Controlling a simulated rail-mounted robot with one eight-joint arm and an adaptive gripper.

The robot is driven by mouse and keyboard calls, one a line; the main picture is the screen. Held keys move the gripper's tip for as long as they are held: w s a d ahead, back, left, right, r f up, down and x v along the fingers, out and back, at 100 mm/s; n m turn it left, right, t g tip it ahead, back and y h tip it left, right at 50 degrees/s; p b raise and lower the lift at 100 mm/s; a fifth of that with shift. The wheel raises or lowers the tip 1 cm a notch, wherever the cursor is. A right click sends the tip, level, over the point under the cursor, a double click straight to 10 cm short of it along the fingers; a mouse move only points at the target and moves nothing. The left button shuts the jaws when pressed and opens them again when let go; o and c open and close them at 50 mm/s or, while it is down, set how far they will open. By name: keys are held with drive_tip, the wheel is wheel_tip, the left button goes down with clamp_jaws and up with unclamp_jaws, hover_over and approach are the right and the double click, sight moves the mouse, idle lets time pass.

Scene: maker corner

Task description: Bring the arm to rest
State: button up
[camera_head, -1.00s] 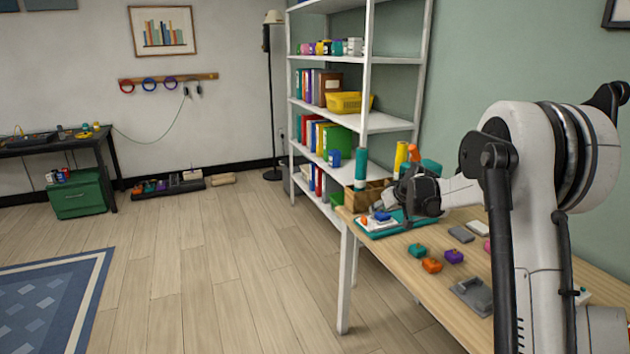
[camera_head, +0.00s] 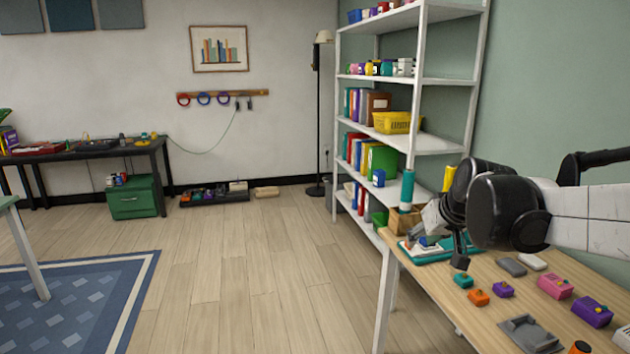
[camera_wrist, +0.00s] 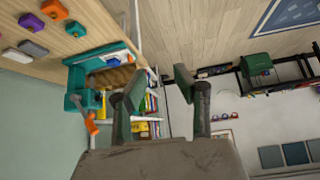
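My gripper (camera_head: 459,254) is over the left part of the wooden workbench (camera_head: 440,300) in the head view, with its dark wrist and white arm reaching in from the right. In the wrist view its two dark fingers (camera_wrist: 160,88) stand well apart with nothing between them. The gripper is open and empty. In the head view a finger hangs in front of the bench top, close to the teal tray (camera_head: 425,256); I cannot tell its exact height above the bench.
Small blocks lie on the bench, including an orange one (camera_head: 478,297), a purple one (camera_head: 503,289) and a pink one (camera_head: 555,286). A grey tray (camera_head: 528,333) lies near the front edge. A white shelf (camera_head: 411,145) stands behind. The floor (camera_head: 250,270) at left is open.

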drive_tip(key=s+a+f, duration=0.2)
drive_tip(key=s+f, duration=0.1)
drive_tip(key=s, duration=1)
drive_tip(key=s+a+f+m+h, duration=0.1)
drive_tip(key=s+f, duration=0.2)
drive_tip(key=s, duration=1)
drive_tip(key=shift+s+a+g, duration=0.2)
drive_tip(key=shift+a+g, duration=0.1)
drive_tip(key=shift+a, duration=0.1)
